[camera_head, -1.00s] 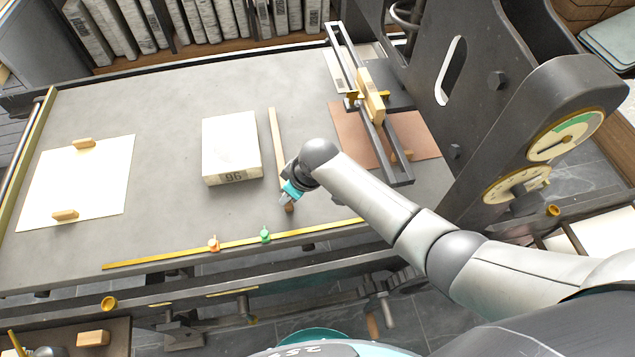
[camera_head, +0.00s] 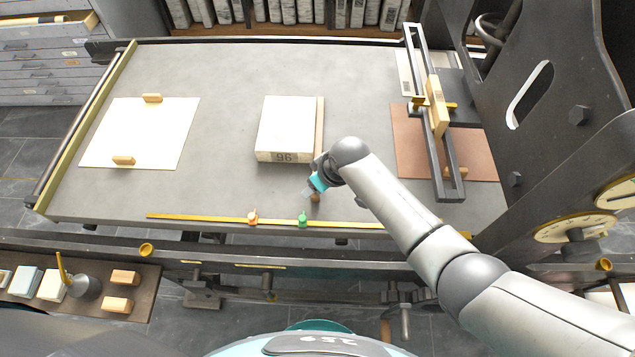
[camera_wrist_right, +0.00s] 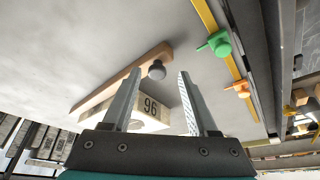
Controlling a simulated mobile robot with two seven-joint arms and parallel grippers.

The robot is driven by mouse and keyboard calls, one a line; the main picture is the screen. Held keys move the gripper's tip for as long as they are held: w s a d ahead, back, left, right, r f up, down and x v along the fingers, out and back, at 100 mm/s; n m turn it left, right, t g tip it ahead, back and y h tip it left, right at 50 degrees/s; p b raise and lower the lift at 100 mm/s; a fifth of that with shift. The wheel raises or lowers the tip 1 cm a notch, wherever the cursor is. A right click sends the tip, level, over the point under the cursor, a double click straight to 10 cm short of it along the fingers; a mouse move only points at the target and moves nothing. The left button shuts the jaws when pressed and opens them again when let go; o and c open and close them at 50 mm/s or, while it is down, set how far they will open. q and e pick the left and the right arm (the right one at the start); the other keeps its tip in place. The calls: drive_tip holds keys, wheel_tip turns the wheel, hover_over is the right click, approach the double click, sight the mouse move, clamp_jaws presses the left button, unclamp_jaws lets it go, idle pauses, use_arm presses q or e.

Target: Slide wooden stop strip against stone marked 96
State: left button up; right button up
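The pale stone marked 96 (camera_head: 286,125) lies flat on the grey bed, its number facing me. The wooden stop strip (camera_head: 320,125) runs along the stone's right side, with no clear gap seen between them in the head view. My right gripper (camera_head: 309,191) is low at the strip's near end, by its dark knob (camera_head: 315,197). In the right wrist view the gripper (camera_wrist_right: 161,75) has its fingers apart, with the knob (camera_wrist_right: 157,70) showing between the tips. The strip (camera_wrist_right: 128,75) and stone (camera_wrist_right: 151,108) lie partly behind the left finger there. My left gripper is out of view.
A brass rule (camera_head: 200,217) with an orange slider (camera_head: 253,218) and a green slider (camera_head: 302,219) lines the near edge. White paper (camera_head: 140,135) with wooden blocks lies left. A dark frame (camera_head: 449,175) stands over a copper-coloured sheet (camera_head: 410,150) at right. Bare bed surrounds the stone's left.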

drive_tip(key=shift+d+r, duration=0.1)
drive_tip(key=shift+d+r, duration=0.1)
drive_tip(key=shift+r, duration=0.15)
drive_tip(key=p+v, duration=0.5)
drive_tip(key=v, duration=0.9)
drive_tip(key=shift+r, duration=0.25)
